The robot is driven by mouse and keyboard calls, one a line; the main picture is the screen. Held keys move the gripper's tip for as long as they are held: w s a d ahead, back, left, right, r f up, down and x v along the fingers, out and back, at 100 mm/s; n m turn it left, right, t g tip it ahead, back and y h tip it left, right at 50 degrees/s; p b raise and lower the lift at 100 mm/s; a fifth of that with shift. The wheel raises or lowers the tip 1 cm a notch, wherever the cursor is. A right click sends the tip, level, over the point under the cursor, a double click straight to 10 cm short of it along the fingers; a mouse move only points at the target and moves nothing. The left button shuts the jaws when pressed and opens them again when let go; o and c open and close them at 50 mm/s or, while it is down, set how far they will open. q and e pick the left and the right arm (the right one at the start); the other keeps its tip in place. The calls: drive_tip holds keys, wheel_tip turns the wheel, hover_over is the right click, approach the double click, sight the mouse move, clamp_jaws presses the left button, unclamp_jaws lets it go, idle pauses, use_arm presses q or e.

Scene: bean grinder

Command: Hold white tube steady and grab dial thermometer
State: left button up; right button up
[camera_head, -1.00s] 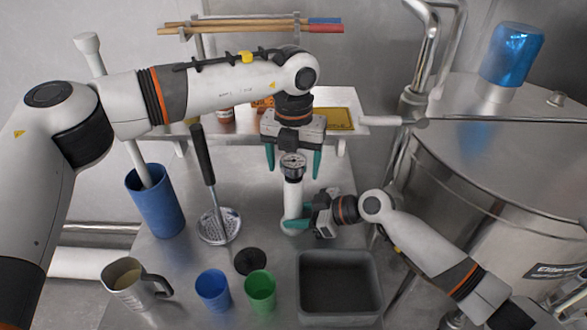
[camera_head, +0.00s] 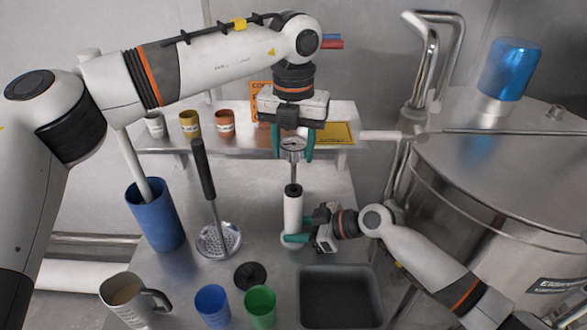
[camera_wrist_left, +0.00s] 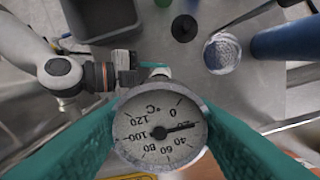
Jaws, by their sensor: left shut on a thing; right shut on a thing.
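The dial thermometer (camera_head: 292,146) is between the teal fingers of my left gripper (camera_head: 292,148), which is shut on it above the tube. Its round face, marked in °C, also shows in the left wrist view (camera_wrist_left: 160,133). A thin stem runs down from the dial toward the tube's dark top. The white tube (camera_head: 292,212) stands upright on the metal table. My right gripper (camera_head: 298,238) is shut on the tube near its base, coming in from the right.
A grey bin (camera_head: 340,295), a green cup (camera_head: 260,305), a blue cup (camera_head: 213,304) and a black lid (camera_head: 250,276) stand at the front. A skimmer (camera_head: 217,242) and blue container (camera_head: 155,220) are left. A shelf (camera_head: 170,140) with small pots is behind. A steel tank (camera_head: 500,190) is right.

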use_arm(q)
wheel_tip(320, 180, up, 11)
drive_tip(key=shift+f, duration=0.15)
use_arm(e)
drive_tip(key=o, duration=0.8)
drive_tip(key=shift+d, duration=0.15)
